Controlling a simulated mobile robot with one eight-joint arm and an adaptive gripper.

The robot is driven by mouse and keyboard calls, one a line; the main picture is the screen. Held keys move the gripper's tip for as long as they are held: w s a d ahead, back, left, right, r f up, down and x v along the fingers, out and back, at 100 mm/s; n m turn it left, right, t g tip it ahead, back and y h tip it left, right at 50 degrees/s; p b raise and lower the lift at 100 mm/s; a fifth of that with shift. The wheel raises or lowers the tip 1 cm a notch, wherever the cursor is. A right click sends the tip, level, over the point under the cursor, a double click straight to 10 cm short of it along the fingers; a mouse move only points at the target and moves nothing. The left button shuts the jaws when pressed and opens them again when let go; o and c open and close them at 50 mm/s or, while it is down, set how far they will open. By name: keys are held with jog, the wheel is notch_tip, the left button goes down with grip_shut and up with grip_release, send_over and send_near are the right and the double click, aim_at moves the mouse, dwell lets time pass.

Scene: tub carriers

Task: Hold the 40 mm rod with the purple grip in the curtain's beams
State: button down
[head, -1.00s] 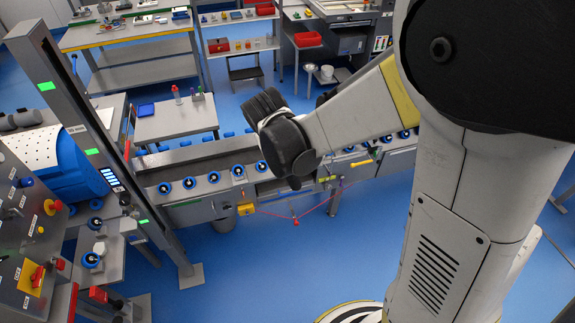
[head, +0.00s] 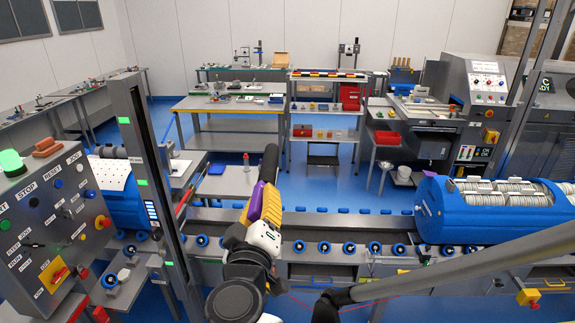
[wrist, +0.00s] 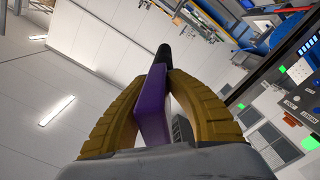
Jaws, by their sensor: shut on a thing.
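My gripper (head: 262,218) is in the lower middle of the head view, its yellow fingers shut on the purple grip (head: 255,203). The dark rod (head: 270,162) points up and slightly right from the grip, over the conveyor. In the wrist view the purple grip (wrist: 154,103) sits between both yellow fingers, with the black rod end (wrist: 163,57) beyond. A dark curtain post (head: 149,180) with green marks and a lit display stands left of the gripper. The rod is apart from the post in the picture. No beams are visible, and I cannot tell whether the rod crosses them.
A control panel (head: 48,235) with buttons stands at the left. A roller conveyor (head: 330,226) runs across the middle. A blue tub (head: 448,215) with white rolls sits on it at the right.

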jog(key=w+d+b, duration=0.1)
jog(key=w+b, duration=0.1)
jog(key=w, duration=2.2)
jog(key=shift+w+d, duration=0.15)
jog(key=shift+w, duration=0.15)
dwell(1.0)
jog(key=s, duration=1.3)
jog(key=s+b, duration=0.1)
jog(key=s, duration=0.6)
jog(key=shift+s+a, duration=0.1)
jog(key=shift+a, duration=0.2)
